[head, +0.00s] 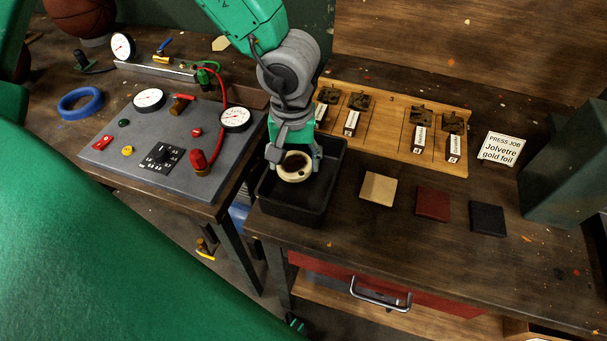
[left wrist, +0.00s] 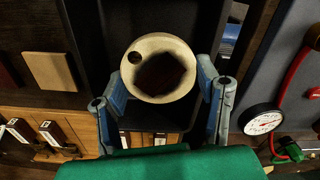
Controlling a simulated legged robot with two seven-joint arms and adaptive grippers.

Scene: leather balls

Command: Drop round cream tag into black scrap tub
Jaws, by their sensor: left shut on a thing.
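The round cream tag (head: 294,177) has a dark patch in its middle and a small hole near its edge. It also shows in the left wrist view (left wrist: 160,44). My left gripper (head: 295,157) is shut on the tag, with one finger at each side of it. The black scrap tub (head: 299,210) stands at the left end of the bench. The gripper and tag are over the tub's opening; how high above its floor is hard to tell. The visible part of the tub's inside looks empty. My right gripper is not in view.
A wooden rack (head: 390,143) with several stamps stands behind the tub. Tan (head: 378,189), red (head: 433,204) and black (head: 487,219) squares lie to the right. A grey gauge panel (head: 130,170) is on the left table. Bare bench lies in front of the squares.

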